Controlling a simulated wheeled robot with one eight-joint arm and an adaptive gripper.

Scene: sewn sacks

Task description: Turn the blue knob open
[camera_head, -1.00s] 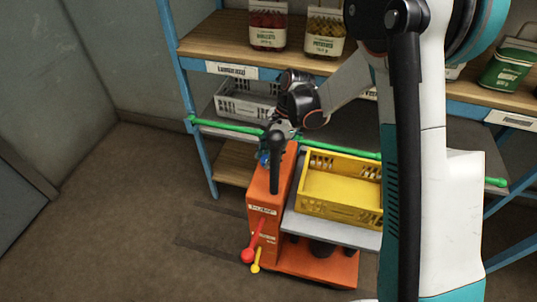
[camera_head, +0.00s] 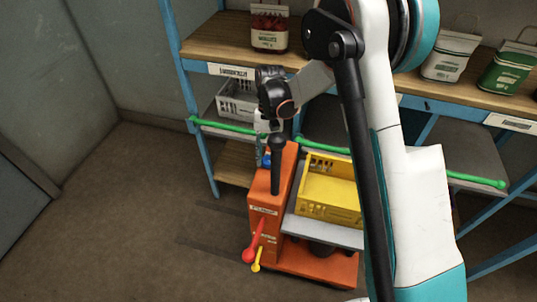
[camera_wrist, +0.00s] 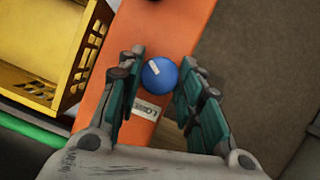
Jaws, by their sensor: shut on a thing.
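The blue knob (camera_wrist: 160,74) is round with a short white mark and sits on the top of the orange housing (camera_wrist: 150,40). In the wrist view my gripper (camera_wrist: 160,82) has its teal-padded fingers on both sides of the knob and is shut on it. In the head view the knob (camera_head: 267,161) shows as a small blue patch below my gripper (camera_head: 263,154), partly hidden by it. A white label (camera_wrist: 146,109) lies beside the knob; its lettering is too small to read surely.
A yellow crate (camera_head: 330,207) stands beside the orange housing. Red (camera_head: 249,254) and yellow (camera_head: 256,266) ball-ended levers hang at its front. Green bars (camera_head: 225,126) cross the shelf behind, with a grey crate (camera_head: 236,107) on it. Floor at left is clear.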

